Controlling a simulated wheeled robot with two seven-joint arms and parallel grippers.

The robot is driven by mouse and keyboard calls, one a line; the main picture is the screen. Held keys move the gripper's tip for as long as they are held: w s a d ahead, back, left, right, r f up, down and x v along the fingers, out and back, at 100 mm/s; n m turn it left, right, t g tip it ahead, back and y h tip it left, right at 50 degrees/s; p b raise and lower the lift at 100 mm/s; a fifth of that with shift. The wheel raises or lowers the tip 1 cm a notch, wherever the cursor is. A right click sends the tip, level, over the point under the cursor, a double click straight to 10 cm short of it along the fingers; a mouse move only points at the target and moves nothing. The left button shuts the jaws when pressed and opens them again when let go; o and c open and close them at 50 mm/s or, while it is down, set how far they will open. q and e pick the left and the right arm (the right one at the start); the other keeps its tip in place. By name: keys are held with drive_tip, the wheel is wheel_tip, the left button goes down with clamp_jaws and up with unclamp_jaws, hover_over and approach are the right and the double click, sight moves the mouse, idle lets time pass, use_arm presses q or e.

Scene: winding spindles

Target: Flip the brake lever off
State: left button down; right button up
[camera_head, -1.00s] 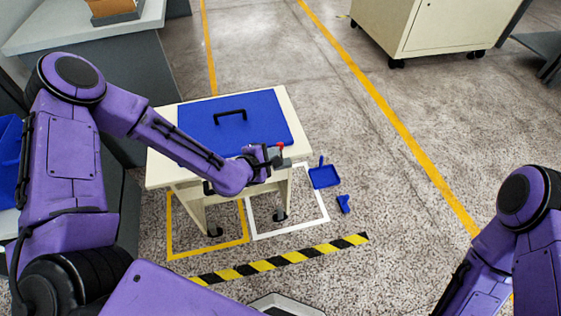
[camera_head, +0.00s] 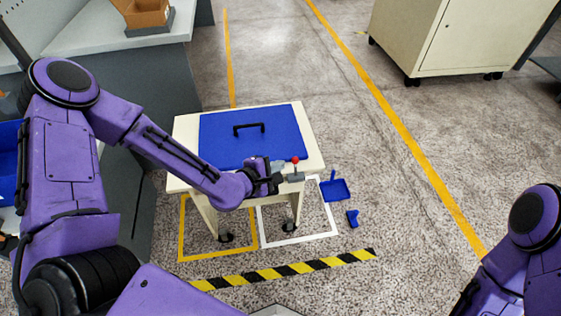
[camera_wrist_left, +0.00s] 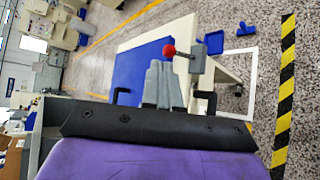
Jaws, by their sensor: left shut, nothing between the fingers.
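The brake lever, a thin stem with a red ball knob (camera_head: 295,160), stands on a grey base (camera_head: 295,177) at the near right corner of the cream cart (camera_head: 312,150). My left gripper (camera_head: 280,169) is shut and empty, just left of the lever in the head view. In the left wrist view, its grey fingertips (camera_wrist_left: 163,68) lie together, close to the red knob (camera_wrist_left: 169,51); whether they touch it I cannot tell. The lever's stem runs from the knob to the base (camera_wrist_left: 213,42). My right arm shows at the lower right, its gripper out of view.
A blue lid with a black handle (camera_head: 250,127) covers most of the cart top. A blue dustpan (camera_head: 335,190) and a small blue piece (camera_head: 352,218) lie on the floor to the right. A cream cabinet (camera_head: 460,40) stands at the back right.

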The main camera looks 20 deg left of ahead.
use_arm(q)
drive_tip(key=p+v, duration=0.2)
drive_tip(key=v, duration=0.5)
drive_tip(key=shift+w+a+r+p, duration=0.25)
drive_tip(key=shift+a+r+p, duration=0.1)
drive_tip(key=shift+r, duration=0.1)
